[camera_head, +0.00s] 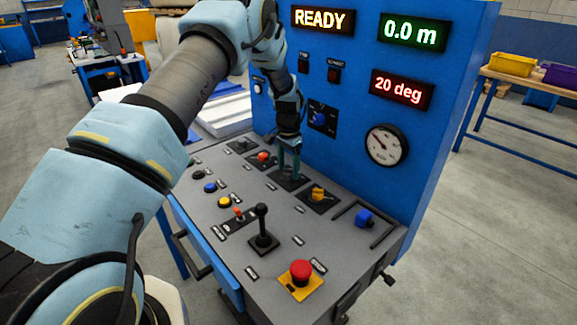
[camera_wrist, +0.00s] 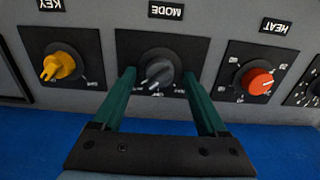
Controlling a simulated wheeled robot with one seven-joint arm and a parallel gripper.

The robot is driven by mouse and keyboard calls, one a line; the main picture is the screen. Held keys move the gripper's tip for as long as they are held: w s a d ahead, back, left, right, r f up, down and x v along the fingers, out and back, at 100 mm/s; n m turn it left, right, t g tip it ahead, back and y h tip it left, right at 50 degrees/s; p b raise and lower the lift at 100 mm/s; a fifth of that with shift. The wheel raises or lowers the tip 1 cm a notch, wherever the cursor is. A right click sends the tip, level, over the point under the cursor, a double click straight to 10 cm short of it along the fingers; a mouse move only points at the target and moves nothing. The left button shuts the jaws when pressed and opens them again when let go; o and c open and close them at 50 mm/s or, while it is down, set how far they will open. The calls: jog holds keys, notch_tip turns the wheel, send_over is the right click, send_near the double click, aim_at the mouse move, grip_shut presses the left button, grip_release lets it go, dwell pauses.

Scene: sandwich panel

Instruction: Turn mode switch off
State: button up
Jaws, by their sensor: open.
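The mode switch (camera_wrist: 158,72) is a dark grey rotary knob on a black plate under a label reading MODE, seen upside down in the wrist view. Its pointer is tilted toward the lower left in that view. My gripper (camera_wrist: 158,80) is open, with one teal finger on each side of the knob and a gap visible on both sides. In the head view my gripper (camera_head: 289,174) points down at the console, over the mode switch's plate, and hides the knob. The small position marks around the knob are partly hidden and too small to read.
A yellow key switch (camera_wrist: 62,64) and a red-orange heat knob (camera_wrist: 258,81) flank the mode switch. The console (camera_head: 225,265) also carries a black joystick (camera_head: 262,228) and a red emergency button (camera_head: 300,272). The blue upright panel (camera_head: 420,150) rises close behind my gripper.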

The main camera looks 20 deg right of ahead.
jog(key=shift+f, duration=0.4)
jog(key=shift+c, duration=0.2)
grip_shut()
